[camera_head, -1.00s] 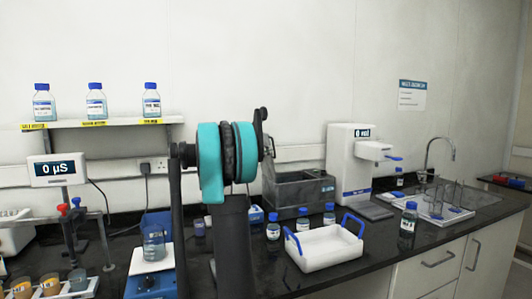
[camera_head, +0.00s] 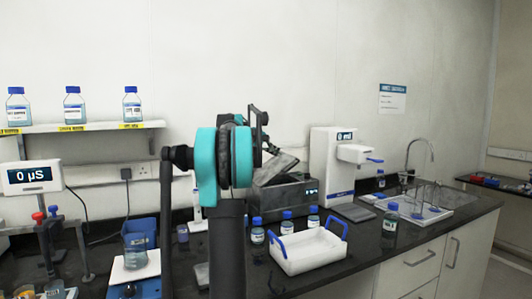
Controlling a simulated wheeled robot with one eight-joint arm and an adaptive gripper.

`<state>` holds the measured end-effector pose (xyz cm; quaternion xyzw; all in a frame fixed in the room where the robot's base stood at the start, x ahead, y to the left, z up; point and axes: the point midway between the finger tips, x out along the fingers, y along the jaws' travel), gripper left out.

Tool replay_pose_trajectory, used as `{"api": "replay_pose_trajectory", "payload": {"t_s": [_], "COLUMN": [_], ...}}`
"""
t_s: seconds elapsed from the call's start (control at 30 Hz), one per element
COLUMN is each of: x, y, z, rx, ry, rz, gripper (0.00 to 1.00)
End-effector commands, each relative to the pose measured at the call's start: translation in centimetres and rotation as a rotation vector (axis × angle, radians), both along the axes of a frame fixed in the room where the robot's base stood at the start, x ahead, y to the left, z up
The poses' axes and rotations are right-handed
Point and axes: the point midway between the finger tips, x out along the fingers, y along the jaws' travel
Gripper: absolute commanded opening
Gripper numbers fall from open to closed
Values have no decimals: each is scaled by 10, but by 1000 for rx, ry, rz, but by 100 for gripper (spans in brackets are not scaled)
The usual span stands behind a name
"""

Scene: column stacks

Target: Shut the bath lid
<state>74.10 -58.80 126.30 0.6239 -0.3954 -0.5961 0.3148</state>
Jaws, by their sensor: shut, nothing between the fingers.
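The bath (camera_head: 290,198) is a dark grey box with a small lit display on the bench, behind the white tray. Its grey lid (camera_head: 277,167) is partly raised, slanting up to the right above the bath's left part. My arm hides the bath's left end and part of the lid. My gripper (camera_head: 271,149) shows only partly, just behind my arm's teal and black joint, at the raised lid's upper left. It is shut and holds nothing; I cannot tell whether it touches the lid.
A white tray with blue handles (camera_head: 308,250) and several blue-capped bottles stand in front of the bath. A white dispenser (camera_head: 330,165) stands close to its right. A beaker (camera_head: 135,250) stands at left, below a bottle shelf (camera_head: 90,127).

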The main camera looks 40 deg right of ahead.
Motion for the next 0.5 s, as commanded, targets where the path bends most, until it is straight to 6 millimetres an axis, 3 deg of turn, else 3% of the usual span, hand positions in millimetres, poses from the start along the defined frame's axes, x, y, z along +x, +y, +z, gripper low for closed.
{"api": "replay_pose_trajectory", "payload": {"t_s": [0.1, 0.5], "x": [-6, -19], "y": [-21, -74], "z": [-7, -47], "rx": [109, 478], "ry": [-28, -116], "rz": [-5, -4], "gripper": [0, 0]}}
